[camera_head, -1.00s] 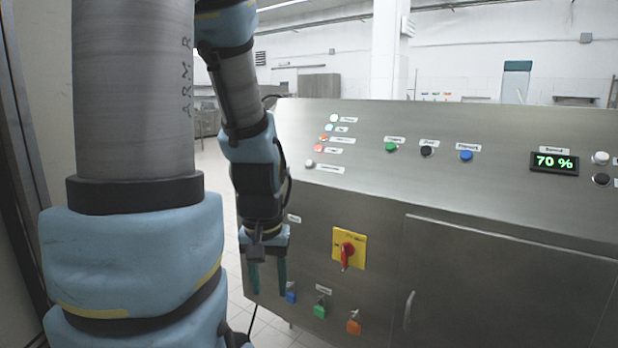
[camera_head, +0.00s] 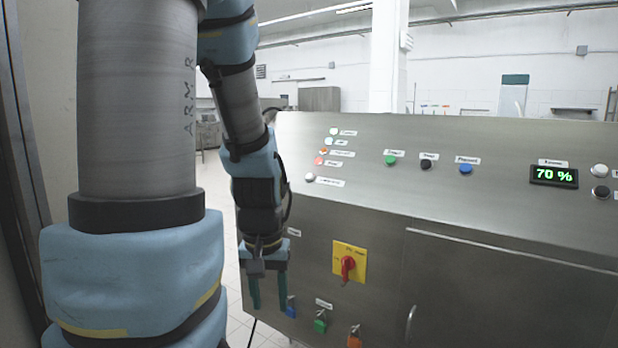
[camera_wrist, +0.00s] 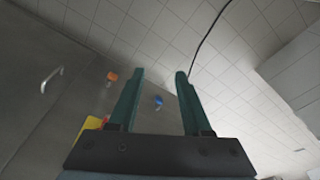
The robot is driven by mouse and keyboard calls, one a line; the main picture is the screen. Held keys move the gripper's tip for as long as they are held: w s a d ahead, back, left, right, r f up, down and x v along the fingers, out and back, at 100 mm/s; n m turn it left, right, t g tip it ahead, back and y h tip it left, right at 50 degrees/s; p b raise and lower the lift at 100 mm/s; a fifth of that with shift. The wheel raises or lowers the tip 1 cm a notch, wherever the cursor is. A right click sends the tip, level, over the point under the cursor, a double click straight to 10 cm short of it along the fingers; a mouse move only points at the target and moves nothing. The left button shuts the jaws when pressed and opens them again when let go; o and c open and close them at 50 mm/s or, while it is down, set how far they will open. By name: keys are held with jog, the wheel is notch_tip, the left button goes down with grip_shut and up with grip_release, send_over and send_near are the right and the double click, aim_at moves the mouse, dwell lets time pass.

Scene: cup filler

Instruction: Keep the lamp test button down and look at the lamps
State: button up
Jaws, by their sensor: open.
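A pale grey-white button (camera_head: 310,177) with a wide label sits at the lower left of the cabinet's sloping panel. It looks like the lamp test button, but its label is too small to read. My gripper (camera_head: 268,306) hangs fingers down, open and empty, well below and left of the button, touching nothing visible. Its two green fingers (camera_wrist: 160,72) stand apart in the wrist view.
Green (camera_head: 390,160), black (camera_head: 426,164) and blue (camera_head: 466,169) buttons lie right of the lamps, then a display (camera_head: 554,176) reading 70 %. A red rotary switch (camera_head: 348,266) on yellow and several coloured padlocks are on the front below. A black cable (camera_wrist: 208,38) crosses the tiled floor.

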grip_shut()
dwell(0.4)
dwell(1.4)
